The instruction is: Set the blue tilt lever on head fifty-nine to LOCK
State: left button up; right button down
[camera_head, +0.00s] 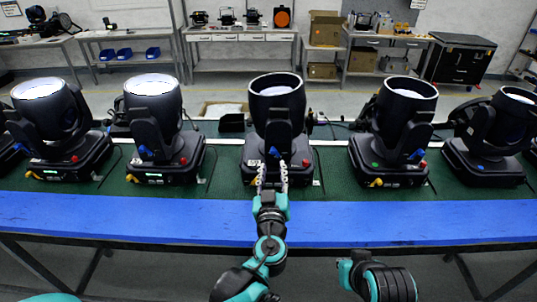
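Several black moving-head lamps stand in a row on the green bench top. My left gripper (272,168) reaches up to the front of the middle head (277,105), its two pale fingers apart. A small blue tilt lever (273,152) shows on that head's yoke, just beyond and between the fingertips; I cannot tell whether they touch it. Other blue levers show on the head to the right (417,154) and the head to the left (145,151). The head numbers and LOCK marks are too small to read. My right gripper is not in view; only part of that arm shows at the lower right.
A blue padded strip (130,215) runs along the bench's front edge. Red, yellow and green knobs sit on the lamp bases. Neighbouring heads stand close on both sides, with narrow gaps. Shelves, boxes and a black case (457,60) are far behind.

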aim_at(273, 152)
pick_arm(q)
jog(key=w+b, duration=0.1)
jog(key=w, duration=0.6)
jog(key=shift+w, duration=0.25)
grip_shut()
